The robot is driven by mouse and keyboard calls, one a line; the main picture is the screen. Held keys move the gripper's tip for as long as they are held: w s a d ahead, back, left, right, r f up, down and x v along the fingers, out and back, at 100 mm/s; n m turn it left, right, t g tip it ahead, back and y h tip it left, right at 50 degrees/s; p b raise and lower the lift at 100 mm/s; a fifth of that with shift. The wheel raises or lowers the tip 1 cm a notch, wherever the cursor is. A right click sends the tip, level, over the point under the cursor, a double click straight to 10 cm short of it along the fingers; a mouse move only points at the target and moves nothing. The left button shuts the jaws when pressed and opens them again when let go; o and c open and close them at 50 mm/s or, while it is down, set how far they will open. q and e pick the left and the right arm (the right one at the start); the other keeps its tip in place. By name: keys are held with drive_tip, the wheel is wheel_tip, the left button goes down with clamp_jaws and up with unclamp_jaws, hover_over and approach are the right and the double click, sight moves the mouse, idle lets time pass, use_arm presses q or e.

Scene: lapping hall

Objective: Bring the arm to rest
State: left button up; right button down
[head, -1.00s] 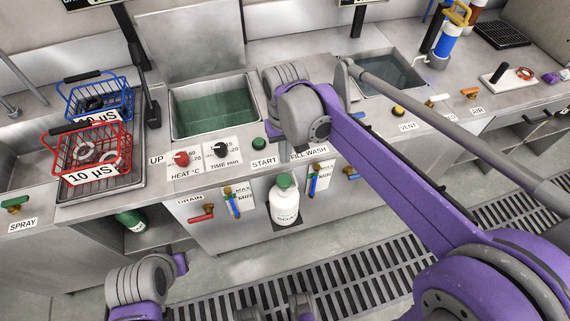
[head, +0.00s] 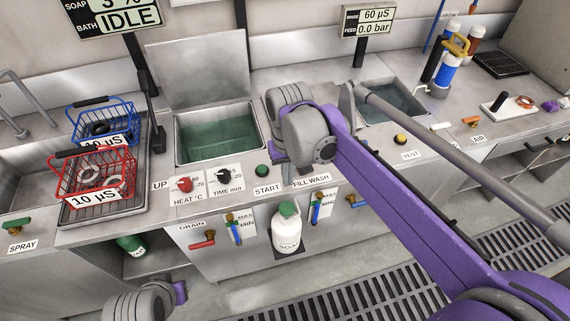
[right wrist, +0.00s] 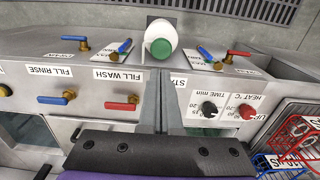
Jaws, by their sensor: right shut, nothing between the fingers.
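My right arm (head: 400,185), purple and grey, reaches in from the right in the head view, over the steel counter. Its wrist hangs in front of the green-lit tank, near the START and FILL WASH labels. In the right wrist view my right gripper (right wrist: 162,90) is shut and empty, its dark fingers together between those labels. The fingers are mostly hidden behind the wrist in the head view. Part of my left arm (head: 138,303) shows at the lower left; its gripper is not visible.
A white bottle with a green cap (head: 286,232) stands at the counter front. Red (head: 95,175) and blue (head: 103,125) wire baskets stand left of the tank (head: 215,135). Knobs and valve handles line the front. Floor grating (head: 340,295) lies below.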

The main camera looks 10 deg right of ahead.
drive_tip(key=s+d+f+t+p, duration=0.1)
drive_tip(key=s+d+f+t, duration=0.1)
drive_tip(key=s, duration=0.5)
drive_tip(key=s+d+f+t+p, duration=0.2)
drive_tip(key=s+d+t, duration=0.1)
drive_tip(key=s, duration=0.5)
drive_tip(key=shift+s+d+f+p, duration=0.15)
drive_tip(key=shift+d+f+p, duration=0.2)
drive_tip(key=shift+d, duration=0.25)
idle(1.1)
